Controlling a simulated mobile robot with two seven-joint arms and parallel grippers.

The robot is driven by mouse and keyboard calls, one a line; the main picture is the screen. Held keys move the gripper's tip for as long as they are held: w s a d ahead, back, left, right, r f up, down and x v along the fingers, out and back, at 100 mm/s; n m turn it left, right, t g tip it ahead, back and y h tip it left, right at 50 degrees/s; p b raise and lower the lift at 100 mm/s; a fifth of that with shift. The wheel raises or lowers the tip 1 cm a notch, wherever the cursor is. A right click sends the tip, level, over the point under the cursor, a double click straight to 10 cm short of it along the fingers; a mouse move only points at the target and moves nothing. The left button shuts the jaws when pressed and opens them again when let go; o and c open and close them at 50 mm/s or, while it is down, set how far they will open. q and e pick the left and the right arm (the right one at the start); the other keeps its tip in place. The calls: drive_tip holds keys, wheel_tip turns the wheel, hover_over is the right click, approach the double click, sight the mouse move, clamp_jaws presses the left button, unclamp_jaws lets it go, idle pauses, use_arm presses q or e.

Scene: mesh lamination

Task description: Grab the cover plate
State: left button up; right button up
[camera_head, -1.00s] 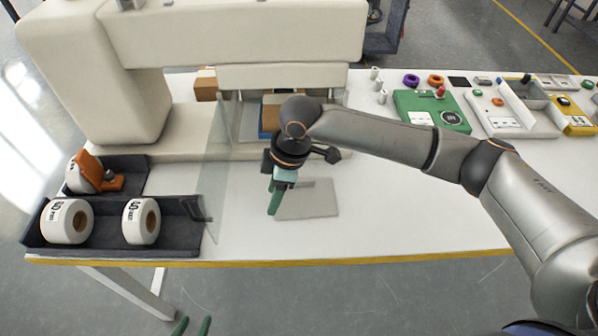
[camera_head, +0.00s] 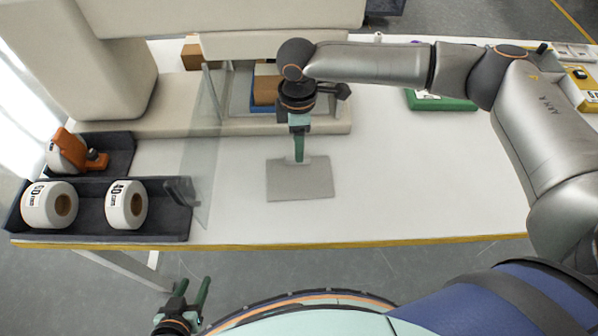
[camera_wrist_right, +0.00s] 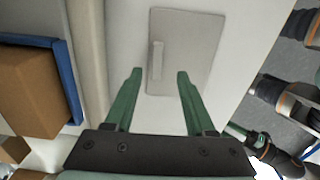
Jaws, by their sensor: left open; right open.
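The cover plate (camera_head: 300,183) is a flat grey rectangle lying on the white table, in front of the machine. In the right wrist view the plate (camera_wrist_right: 195,45) shows a raised narrow handle (camera_wrist_right: 157,60) near one side. My right gripper (camera_head: 299,160) points down over the plate's far edge. In its wrist view the right gripper (camera_wrist_right: 157,72) is open, its two green fingers apart with the handle in line between their tips, and nothing is held. My left gripper (camera_head: 193,290) is open and empty at the bottom, off the table's front edge.
A clear upright panel (camera_head: 205,150) stands left of the plate. A dark tray (camera_head: 90,225) with white tape rolls and an orange tape dispenser (camera_head: 75,150) lies further left. Behind are the machine (camera_head: 100,60) and a brown box (camera_head: 266,88). The table right of the plate is clear.

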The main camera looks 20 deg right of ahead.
sight(299, 175)
drive_tip(key=f, duration=0.5)
drive_tip(key=shift+w, duration=0.2)
drive_tip(key=shift+c, duration=0.2)
clamp_jaws()
idle(1.0)
